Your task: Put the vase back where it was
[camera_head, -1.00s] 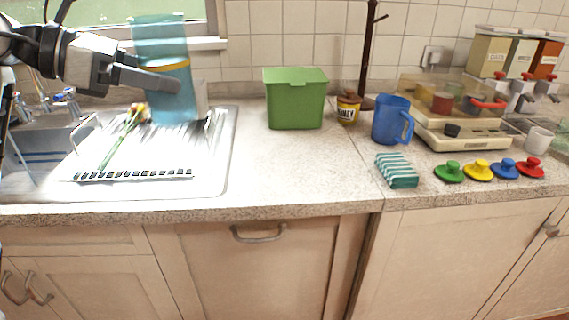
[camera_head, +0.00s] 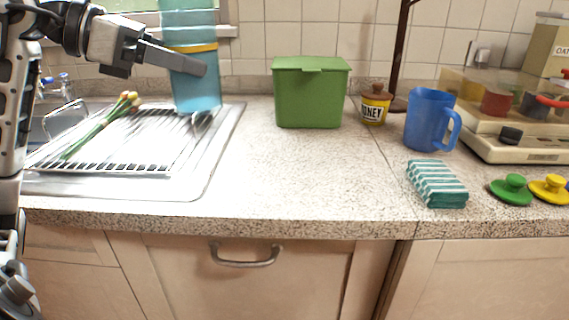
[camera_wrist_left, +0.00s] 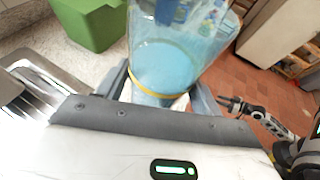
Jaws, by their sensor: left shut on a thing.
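The vase (camera_head: 195,88) is tall, blue and see-through, with a yellow band. It stands upright in the head view, over the right back part of the draining board (camera_head: 190,185). I cannot tell whether its base touches the board. My left gripper (camera_head: 203,66) is shut on the vase just below the yellow band. In the left wrist view the vase (camera_wrist_left: 165,68) is between the fingers, and I look down into it. A bunch of flowers with green stems (camera_head: 97,128) lies on the ribbed draining board, left of the vase.
A green lidded bin (camera_head: 310,95) stands right of the vase. Further right are a honey jar (camera_head: 375,106), a blue jug (camera_head: 428,120), a striped cloth (camera_head: 437,184) and scales (camera_head: 510,140). The counter in front of the green bin is clear.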

